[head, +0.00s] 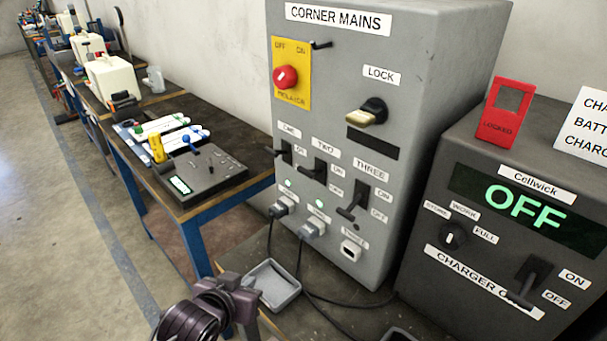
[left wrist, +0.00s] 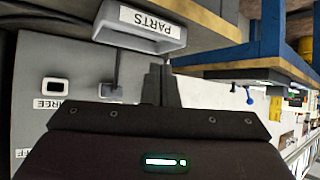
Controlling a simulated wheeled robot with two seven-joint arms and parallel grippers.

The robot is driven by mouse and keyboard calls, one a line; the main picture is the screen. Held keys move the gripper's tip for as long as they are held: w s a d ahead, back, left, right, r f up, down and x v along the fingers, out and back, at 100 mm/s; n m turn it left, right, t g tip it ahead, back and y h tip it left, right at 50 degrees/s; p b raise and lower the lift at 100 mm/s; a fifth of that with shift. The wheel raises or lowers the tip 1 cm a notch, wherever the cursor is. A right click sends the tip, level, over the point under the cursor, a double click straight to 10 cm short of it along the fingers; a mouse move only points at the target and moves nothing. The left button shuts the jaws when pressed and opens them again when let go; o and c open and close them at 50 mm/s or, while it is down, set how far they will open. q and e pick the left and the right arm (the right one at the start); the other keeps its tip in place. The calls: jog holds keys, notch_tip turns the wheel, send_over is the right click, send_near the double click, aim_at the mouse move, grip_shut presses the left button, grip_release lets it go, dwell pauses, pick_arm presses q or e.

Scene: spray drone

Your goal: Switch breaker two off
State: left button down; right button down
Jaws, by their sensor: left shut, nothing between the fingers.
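The grey CORNER MAINS box (head: 408,120) stands on the bench in the head view. The breaker TWO switch (head: 316,171) sits between breakers ONE (head: 285,152) and THREE (head: 354,200). Its handle sticks out to the left, much like ONE's, and a green lamp (head: 319,203) glows below it. THREE's handle tilts down towards its OFF label. My left gripper (head: 245,287) is low in the head view, below and apart from the breakers. In the left wrist view its fingers (left wrist: 158,83) are shut and empty near the PARTS tray (left wrist: 140,28). My right gripper is not seen.
Plugs with black cables fill sockets one (head: 282,206) and two (head: 313,227); socket three (head: 350,250) is empty. The tray (head: 272,285) lies before the box. A dark charger (head: 480,235) showing OFF stands right.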

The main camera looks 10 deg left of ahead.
pick_arm(q)
jog(key=w+d+r+m+t+h, duration=0.1)
jog(key=r+t+h, duration=0.3)
jog(key=r, duration=0.5)
jog(key=w+d+r+m+t+h, duration=0.1)
jog(key=r+t+h, duration=0.4)
jog(key=r, duration=0.5)
jog(key=shift+w+d+m+t+h, duration=0.2)
jog(key=shift+w+m+t+h, duration=0.1)
jog(key=shift+w+m+h, duration=0.55)
jog(key=shift+w, duration=0.2)
jog(key=p+x, duration=0.4)
jog(key=x, duration=0.6)
jog(key=shift+n, duration=0.25)
jog(key=f, duration=0.2)
jog(key=d+f, duration=0.1)
jog(key=f, duration=0.1)
